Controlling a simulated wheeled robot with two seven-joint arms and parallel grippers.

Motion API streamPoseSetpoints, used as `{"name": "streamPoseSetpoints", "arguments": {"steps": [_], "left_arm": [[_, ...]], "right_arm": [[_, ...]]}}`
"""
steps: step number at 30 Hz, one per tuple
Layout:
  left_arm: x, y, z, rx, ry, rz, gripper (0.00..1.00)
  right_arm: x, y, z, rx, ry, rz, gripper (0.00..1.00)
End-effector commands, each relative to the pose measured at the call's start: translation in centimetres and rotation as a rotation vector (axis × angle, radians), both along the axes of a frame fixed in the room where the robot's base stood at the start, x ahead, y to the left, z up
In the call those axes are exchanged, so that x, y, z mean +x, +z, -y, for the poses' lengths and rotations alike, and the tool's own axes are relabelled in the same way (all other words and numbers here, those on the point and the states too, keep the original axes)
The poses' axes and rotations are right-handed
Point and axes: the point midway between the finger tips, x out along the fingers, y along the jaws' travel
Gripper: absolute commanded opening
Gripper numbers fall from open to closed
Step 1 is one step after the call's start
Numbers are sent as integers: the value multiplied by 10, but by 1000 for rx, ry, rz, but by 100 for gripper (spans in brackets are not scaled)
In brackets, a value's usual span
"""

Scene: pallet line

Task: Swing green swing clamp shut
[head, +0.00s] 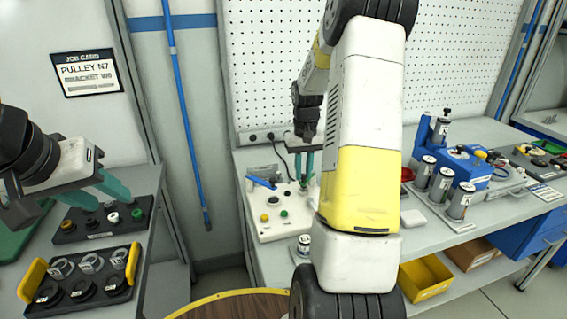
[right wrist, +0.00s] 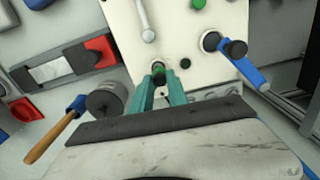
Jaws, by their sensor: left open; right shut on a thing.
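My right gripper (head: 304,178) reaches down to the back of a white fixture panel (head: 278,231) on the bench. In the right wrist view its teal fingers (right wrist: 160,78) are shut on a small green-tipped part (right wrist: 158,64) standing on the panel. This looks like the green swing clamp's handle; the fingers hide most of it, and I cannot tell the clamp's angle. A blue-handled lever (right wrist: 242,66) lies to the right of the fingers. A silver lever (right wrist: 146,22) is beyond them. My left gripper (head: 76,202) is open and empty above the left table.
The panel carries a green button (head: 284,213) and other knobs. A dark tray (head: 82,289) with rings and yellow handles and a dark knob block (head: 97,230) are on the left table. Labelled cylinders (head: 441,184) and a blue fixture (head: 466,168) stand right of my right arm.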

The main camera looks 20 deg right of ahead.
Motion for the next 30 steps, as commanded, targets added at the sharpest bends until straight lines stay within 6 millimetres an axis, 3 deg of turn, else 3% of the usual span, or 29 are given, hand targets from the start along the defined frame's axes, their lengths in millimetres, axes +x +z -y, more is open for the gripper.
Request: {"name": "streamPoseSetpoints", "arguments": {"steps": [20, 21, 24, 30], "left_arm": [[0, 0, 0, 0, 0, 0, 41], [0, 0, 0, 0, 0, 0, 41], [0, 0, 0, 0, 0, 0, 41], [0, 0, 0, 0, 0, 0, 41]], "right_arm": [[-3, 1, 4, -2, 64, 2, 0], [-3, 1, 4, -2, 64, 2, 23], [-3, 1, 4, -2, 64, 2, 41], [-3, 1, 3, -1, 64, 1, 41]]}}
